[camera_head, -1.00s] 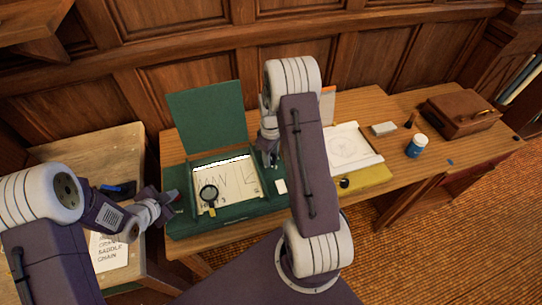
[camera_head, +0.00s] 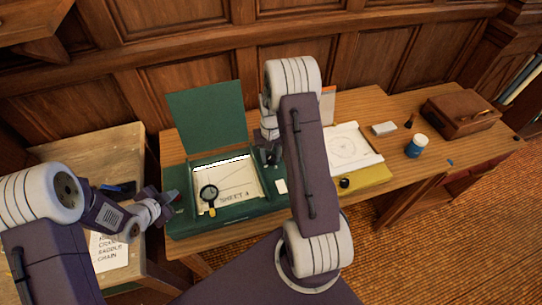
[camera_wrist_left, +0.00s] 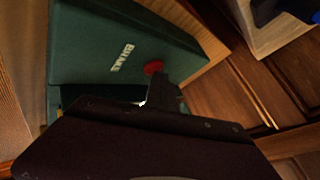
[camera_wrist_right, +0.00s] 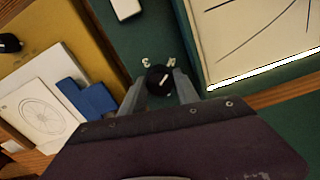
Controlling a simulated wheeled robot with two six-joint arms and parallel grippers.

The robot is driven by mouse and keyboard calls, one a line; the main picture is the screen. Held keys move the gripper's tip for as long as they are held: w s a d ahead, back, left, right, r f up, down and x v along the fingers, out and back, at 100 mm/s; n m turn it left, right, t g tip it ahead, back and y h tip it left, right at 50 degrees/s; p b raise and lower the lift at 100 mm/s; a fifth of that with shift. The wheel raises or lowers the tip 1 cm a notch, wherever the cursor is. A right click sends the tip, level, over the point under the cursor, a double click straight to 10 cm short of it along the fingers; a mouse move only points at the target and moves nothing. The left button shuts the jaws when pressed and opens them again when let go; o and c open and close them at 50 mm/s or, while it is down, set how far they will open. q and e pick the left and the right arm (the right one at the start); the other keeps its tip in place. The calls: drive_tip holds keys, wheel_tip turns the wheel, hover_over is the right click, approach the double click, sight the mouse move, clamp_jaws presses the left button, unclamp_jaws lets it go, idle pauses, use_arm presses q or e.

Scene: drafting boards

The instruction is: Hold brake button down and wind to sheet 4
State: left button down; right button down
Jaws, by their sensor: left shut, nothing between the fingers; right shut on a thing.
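The green box (camera_head: 240,217) has a raised lid and a window with a white sheet (camera_head: 238,183) lettered "SHEET 4". In the left wrist view, a red button (camera_wrist_left: 153,67) sits beside the word "BRAKE" on the box's side. My left gripper (camera_head: 172,198) is shut and empty, its fingertips (camera_wrist_left: 158,80) at the button; I cannot tell how far it is pressed. My right gripper (camera_head: 271,158) is shut on a black knob (camera_wrist_right: 160,78) with a white mark, on the green surface beside the window. In the head view my right arm partly hides the box's right end.
A magnifier (camera_head: 209,193) lies over the sheet's left part. To the right are a yellow board (camera_head: 368,176) with a wheel drawing, a blue jar (camera_head: 416,146) and a brown case (camera_head: 460,113). A side table with a lettered paper (camera_head: 108,253) stands at the left.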

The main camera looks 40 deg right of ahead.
sight(271, 157)
drive_tip(key=shift+m, duration=0.6)
drive_tip(key=c, duration=0.9)
unclamp_jaws()
use_arm(q)
drive_tip(key=shift+f, duration=0.1)
use_arm(e)
wheel_tip(271, 157, up, 12)
drive_tip(key=shift+r, duration=0.1)
use_arm(q)
drive_tip(key=shift+r+p, duration=0.8)
drive_tip(key=shift+r, duration=0.3)
use_arm(e)
drive_tip(key=shift+r, duration=0.75)
